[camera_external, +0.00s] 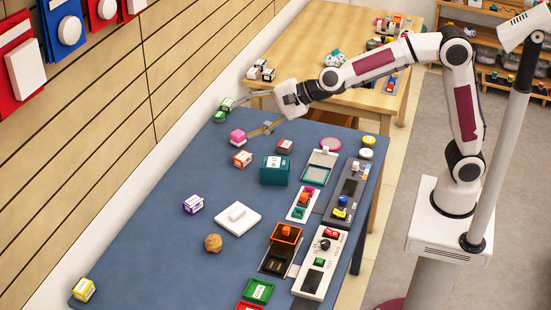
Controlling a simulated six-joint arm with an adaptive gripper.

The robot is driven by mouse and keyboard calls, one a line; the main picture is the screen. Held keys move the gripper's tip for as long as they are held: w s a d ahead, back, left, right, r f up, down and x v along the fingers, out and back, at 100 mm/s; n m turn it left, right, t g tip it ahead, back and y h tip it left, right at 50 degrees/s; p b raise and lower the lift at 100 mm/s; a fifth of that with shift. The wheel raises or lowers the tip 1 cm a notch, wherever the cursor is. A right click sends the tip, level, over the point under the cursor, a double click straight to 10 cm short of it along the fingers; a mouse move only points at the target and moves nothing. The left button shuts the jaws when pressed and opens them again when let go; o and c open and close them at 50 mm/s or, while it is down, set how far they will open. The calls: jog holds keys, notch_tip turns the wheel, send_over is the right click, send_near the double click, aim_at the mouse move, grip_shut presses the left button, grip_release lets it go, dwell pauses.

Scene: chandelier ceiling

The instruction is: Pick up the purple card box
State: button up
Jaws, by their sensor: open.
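A small purple card box (193,204) with a white label lies on the blue table, left of the white square block. My gripper (238,117) is open over the far end of the table, well beyond and above the purple box in the picture. One finger reaches toward a green item and the other lies near a pink item. Nothing is seen held between the fingers.
A white square block (237,218) and a brown lump (213,243) lie near the purple box. A pink item (237,137), an orange-and-white box (242,159) and a teal box (274,170) stand farther back. Switch panels (320,262) line the right edge. The left table area is mostly clear.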

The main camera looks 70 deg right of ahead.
jog(key=w+a+f+m+t+h, duration=0.1)
jog(key=w+a+f+m, duration=0.4)
jog(key=w, duration=0.3)
jog(key=m+h, duration=0.5)
jog(key=m, duration=0.7)
send_over(194, 202)
jog(key=s+a, duration=0.2)
jog(key=s, duration=0.3)
notch_tip(194, 202, down, 16)
jog(key=f+m+h, duration=0.1)
jog(key=f, duration=0.2)
jog(key=f+m, duration=0.2)
jog(key=f, duration=0.2)
jog(key=s+f+m+h, duration=0.1)
jog(key=f+m, duration=0.1)
jog(key=f, duration=0.1)
jog(key=shift+s+a+f+h, duration=0.1)
jog(key=shift+a+f+h, duration=0.1)
jog(key=shift+h, duration=0.1)
jog(key=shift+x, duration=1.35)
